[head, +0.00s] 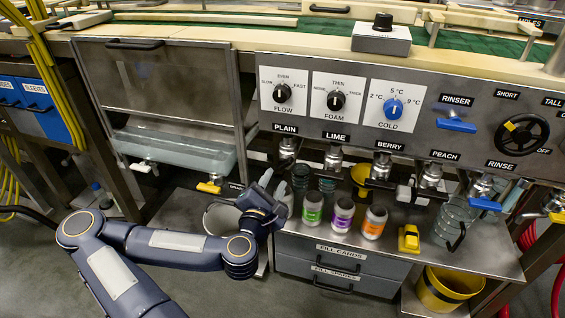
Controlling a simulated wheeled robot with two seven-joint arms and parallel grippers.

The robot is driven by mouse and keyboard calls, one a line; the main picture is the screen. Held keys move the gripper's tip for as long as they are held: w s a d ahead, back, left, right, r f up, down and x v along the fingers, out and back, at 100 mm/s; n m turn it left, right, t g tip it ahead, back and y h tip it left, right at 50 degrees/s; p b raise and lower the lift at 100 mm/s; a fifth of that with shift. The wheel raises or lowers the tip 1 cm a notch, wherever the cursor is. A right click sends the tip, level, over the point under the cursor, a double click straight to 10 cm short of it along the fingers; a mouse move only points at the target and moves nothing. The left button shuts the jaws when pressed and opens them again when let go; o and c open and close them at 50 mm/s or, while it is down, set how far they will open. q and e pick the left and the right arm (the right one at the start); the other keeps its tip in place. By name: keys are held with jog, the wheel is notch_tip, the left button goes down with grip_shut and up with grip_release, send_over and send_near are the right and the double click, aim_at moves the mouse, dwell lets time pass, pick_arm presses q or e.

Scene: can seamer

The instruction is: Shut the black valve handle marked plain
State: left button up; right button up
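The plain valve (289,147) hangs below the PLAIN label on the steel panel. Its black handle is small and partly hidden near my gripper, so I cannot tell its exact angle. My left gripper (274,183) is just below and left of this valve, pointing up toward it. Its two pale fingers look apart, with nothing clearly held between them. I cannot tell whether a finger touches the handle. My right gripper is not in view.
The lime valve (333,157) and berry valve (382,165) hang to the right. Green, purple and orange labelled cans (343,213) stand on the shelf near my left gripper. A white bucket (222,218) is behind my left wrist. A yellow bucket (446,290) is lower right.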

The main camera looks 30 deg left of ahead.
aim_at(281, 168)
pick_arm(q)
jog(key=b+x, duration=0.1)
jog(key=x, duration=0.6)
jog(key=shift+w+b, duration=0.1)
jog(key=shift+b, duration=0.3)
jog(key=shift+d, duration=0.1)
jog(key=shift+c, duration=0.2)
grip_shut()
